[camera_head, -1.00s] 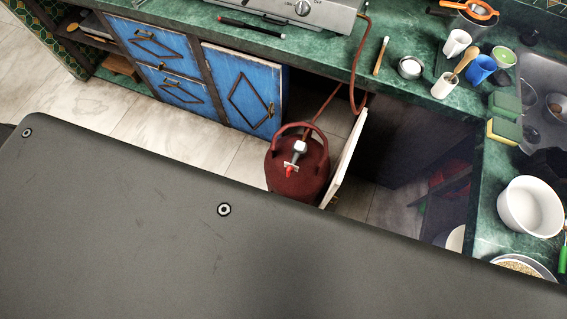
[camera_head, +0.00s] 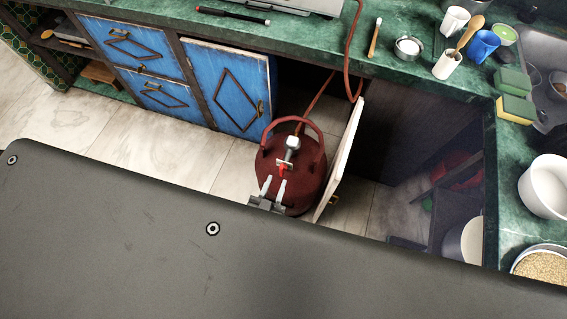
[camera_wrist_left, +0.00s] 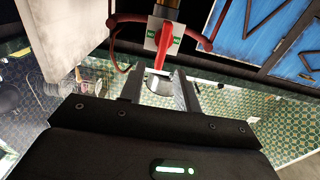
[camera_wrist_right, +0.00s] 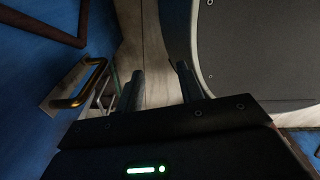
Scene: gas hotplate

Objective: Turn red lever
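The red gas cylinder (camera_head: 300,195) stands on the floor in front of the counter. A metal valve with a white cap (camera_head: 292,143) sits on its top, and the red lever (camera_head: 282,168) points toward me. My left gripper (camera_head: 274,184) is open, with its fingertips just short of the lever. In the left wrist view the red lever (camera_wrist_left: 163,48) hangs from the valve block, its tip lined up with the gap between the fingers. No contact shows. My right gripper (camera_wrist_right: 160,72) is open and empty; it shows only in the right wrist view.
An open cabinet door (camera_head: 342,160) stands close to the cylinder's right side. Blue drawers (camera_head: 135,50) and a blue door (camera_head: 228,88) are at the left. A red hose (camera_head: 352,50) runs from the counter toward the cylinder. In the right wrist view, a brass handle (camera_wrist_right: 82,85) is at the left.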

